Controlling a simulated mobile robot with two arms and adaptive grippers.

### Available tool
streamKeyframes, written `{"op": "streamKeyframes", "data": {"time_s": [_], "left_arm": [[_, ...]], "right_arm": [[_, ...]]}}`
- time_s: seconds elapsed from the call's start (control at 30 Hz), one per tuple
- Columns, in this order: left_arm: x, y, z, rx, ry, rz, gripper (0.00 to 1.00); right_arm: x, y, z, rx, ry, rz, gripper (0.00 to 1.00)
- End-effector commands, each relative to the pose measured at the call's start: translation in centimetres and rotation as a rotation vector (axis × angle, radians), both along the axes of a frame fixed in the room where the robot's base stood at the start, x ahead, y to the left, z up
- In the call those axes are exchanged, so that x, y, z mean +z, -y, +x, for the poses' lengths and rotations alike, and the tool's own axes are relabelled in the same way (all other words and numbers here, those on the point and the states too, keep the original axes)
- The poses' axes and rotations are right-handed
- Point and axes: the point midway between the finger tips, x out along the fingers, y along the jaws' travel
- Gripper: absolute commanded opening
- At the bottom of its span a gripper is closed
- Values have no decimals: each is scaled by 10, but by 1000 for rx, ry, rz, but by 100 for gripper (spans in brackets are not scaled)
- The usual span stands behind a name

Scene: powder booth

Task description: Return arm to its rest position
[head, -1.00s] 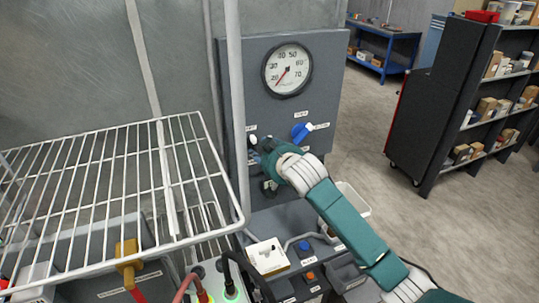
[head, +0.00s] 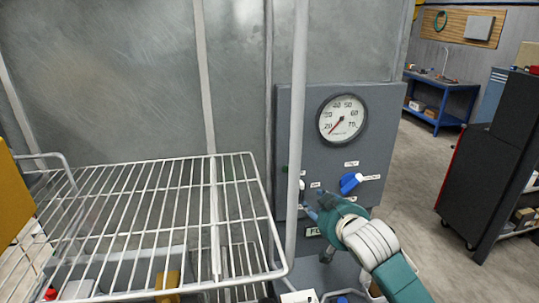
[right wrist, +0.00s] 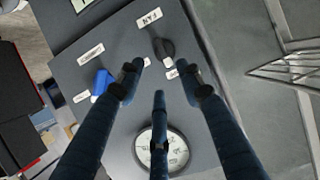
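My right gripper (head: 316,212) is at the lower left of the grey control panel (head: 373,150), just below and right of a small dark knob with a white tip (head: 302,187). In the right wrist view my right gripper (right wrist: 160,78) has its fingers spread with nothing between them. The dark knob (right wrist: 163,48) shows beyond the fingertips, close to a label reading FAN. No contact can be made out. My left gripper is not in view.
A round gauge (head: 342,118) and a blue knob (head: 350,182) are on the panel. A white wire rack (head: 140,225) fills the lower left. A dark shelf unit (head: 490,185) stands at right. Open floor (head: 425,195) lies between panel and shelf.

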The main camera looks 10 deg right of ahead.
Motion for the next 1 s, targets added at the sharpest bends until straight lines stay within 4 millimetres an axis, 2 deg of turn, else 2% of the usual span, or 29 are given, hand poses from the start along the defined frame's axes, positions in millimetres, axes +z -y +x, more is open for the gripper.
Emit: {"op": "streamKeyframes", "data": {"time_s": [0.07, 0.17, 0.27, 0.3, 0.4, 0.5, 0.7, 1.0], "left_arm": [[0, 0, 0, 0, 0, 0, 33], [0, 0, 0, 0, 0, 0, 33], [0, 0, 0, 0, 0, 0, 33], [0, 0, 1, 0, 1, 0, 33], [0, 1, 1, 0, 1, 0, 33], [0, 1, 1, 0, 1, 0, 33], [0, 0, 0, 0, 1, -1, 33], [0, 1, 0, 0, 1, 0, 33]], "right_arm": [[-19, -5, -12, 6, -36, -3, 36], [-60, -13, -43, 18, -121, -14, 36], [-112, -23, -94, 34, -245, -33, 36], [-132, -26, -117, 41, -298, -40, 36], [-173, -31, -177, 56, -425, -57, 36], [-200, -33, -227, 68, -529, -71, 36], [-229, -33, -302, 83, -682, -87, 36], [-248, -31, -395, 100, -867, -99, 36]]}}
